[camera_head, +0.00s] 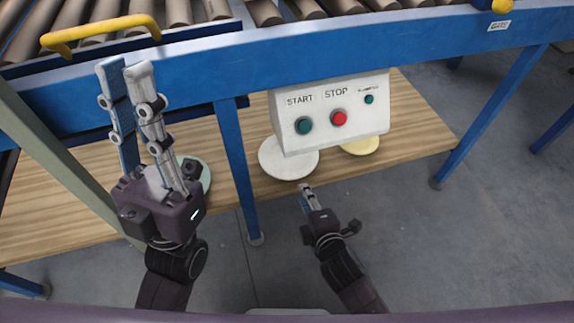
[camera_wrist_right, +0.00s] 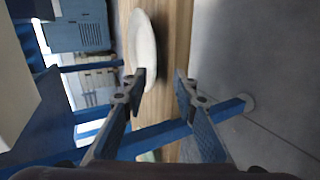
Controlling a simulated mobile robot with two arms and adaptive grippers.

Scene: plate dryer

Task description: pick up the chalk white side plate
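The chalk white side plate (camera_head: 288,160) lies flat on the wooden shelf, partly below the control box. In the right wrist view the white plate (camera_wrist_right: 143,45) shows narrow and foreshortened, ahead of the left finger, which overlaps its near end. My right gripper (camera_head: 304,189) is just in front of the plate's near edge. In the right wrist view its fingers (camera_wrist_right: 161,76) are apart, with nothing held between them. I cannot tell whether a finger touches the plate. My left gripper (camera_head: 124,68) is raised at the left, its fingers a little apart and empty.
A pale green plate (camera_head: 204,173) lies partly hidden behind my left gripper. A yellow plate (camera_head: 361,146) is right of the white one. The control box (camera_head: 333,112) overhangs the wooden shelf (camera_head: 415,135). A blue leg (camera_head: 238,170) stands left of the white plate.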

